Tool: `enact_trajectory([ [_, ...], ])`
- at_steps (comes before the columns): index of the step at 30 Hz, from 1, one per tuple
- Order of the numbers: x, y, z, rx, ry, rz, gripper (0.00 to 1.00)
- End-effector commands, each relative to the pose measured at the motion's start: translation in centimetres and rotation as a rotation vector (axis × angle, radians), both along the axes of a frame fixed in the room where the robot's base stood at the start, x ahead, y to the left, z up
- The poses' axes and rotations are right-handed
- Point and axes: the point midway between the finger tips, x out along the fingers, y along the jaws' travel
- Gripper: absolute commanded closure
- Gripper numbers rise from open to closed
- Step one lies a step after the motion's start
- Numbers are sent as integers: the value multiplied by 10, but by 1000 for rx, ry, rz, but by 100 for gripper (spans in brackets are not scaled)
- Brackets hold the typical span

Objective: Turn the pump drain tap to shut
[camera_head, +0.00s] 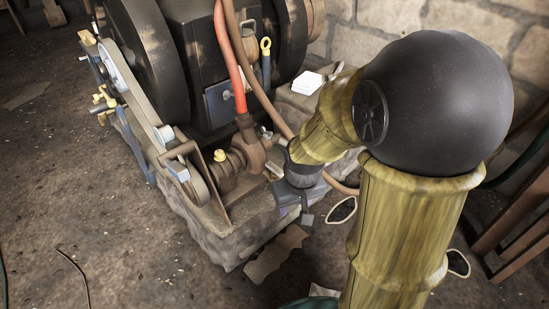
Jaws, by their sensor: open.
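The rusty brown pump (226,172) sits at the front end of the stone block, below the engine. A small pale metal lever (266,132) shows on top of the pipe fitting (250,155) at its right. A small light piece (272,173) shows low between the fitting and my gripper. I cannot tell which of these is the drain tap, or how it is turned. My gripper (296,214) points down just right of the pump, over the block's edge. Its dark fingers are open and look empty. My wrist hides part of the block there.
The black engine (195,60) with its flywheels fills the back. The belt (125,85) runs along its left side. A red hose (230,60) and a brown hose (260,95) come down near the pump. A white box (307,83) lies on the block. The floor at left is mostly clear.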

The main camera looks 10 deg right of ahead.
Motion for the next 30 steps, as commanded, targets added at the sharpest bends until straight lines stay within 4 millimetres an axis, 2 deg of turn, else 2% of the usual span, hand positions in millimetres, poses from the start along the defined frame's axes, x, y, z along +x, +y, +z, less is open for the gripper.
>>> enact_trajectory([
  [1, 16, 0, 22, -6, 13, 25, 58],
  [3, 37, 1, 34, -14, 29, 63, 58],
  [12, 120, 2, 74, -37, 98, 219, 58],
  [21, 191, 1, 98, -39, 161, 356, 58],
  [24, 209, -1, 101, -37, 178, 393, 58],
  [30, 225, -3, 98, -35, 194, 426, 58],
])
